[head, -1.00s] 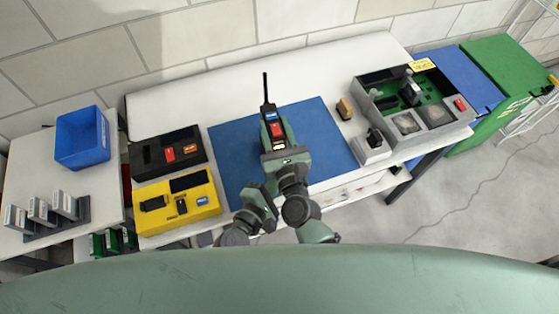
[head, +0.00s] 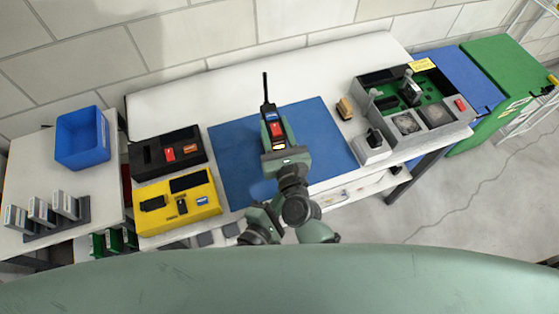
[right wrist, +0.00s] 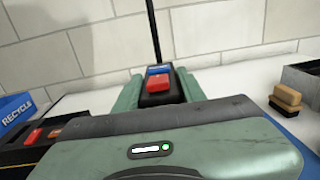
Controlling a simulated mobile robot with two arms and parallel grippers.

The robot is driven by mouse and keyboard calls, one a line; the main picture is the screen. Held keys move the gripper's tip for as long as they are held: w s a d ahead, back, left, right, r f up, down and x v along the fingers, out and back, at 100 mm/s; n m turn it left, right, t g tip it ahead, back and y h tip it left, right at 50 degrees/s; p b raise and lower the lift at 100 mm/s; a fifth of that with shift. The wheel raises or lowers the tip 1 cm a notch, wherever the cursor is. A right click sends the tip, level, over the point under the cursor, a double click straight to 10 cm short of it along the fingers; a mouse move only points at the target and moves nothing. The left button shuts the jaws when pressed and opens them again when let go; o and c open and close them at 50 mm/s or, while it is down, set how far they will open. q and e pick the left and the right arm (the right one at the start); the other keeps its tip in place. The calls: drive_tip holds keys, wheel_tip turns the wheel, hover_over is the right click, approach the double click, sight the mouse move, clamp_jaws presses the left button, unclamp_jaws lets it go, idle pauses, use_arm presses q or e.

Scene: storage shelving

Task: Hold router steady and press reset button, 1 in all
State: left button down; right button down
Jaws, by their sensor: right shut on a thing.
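The router (head: 273,118) is a small dark device with a tall black antenna. It is on the blue mat (head: 232,150), with a blue patch and a red button (head: 276,129) on top. My right gripper (head: 276,126) is shut on the router, a green finger on each side. In the right wrist view, the router (right wrist: 155,98) sits between the gripper's fingers (right wrist: 158,90), and the red button (right wrist: 158,82) shows clear of them. The router's near end is hidden behind the gripper body. My left gripper is not in view.
Left of the mat are a black case (head: 150,158) and a yellow case (head: 160,222) with small parts. A blue bin (head: 82,150) is farther left. A grey partitioned tray (head: 462,128) and a brown block (head: 344,108) are on the right. The table's back strip is clear.

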idle(0.4)
drive_tip(key=c, duration=0.8)
unclamp_jaws()
drive_tip(key=shift+o, duration=0.2)
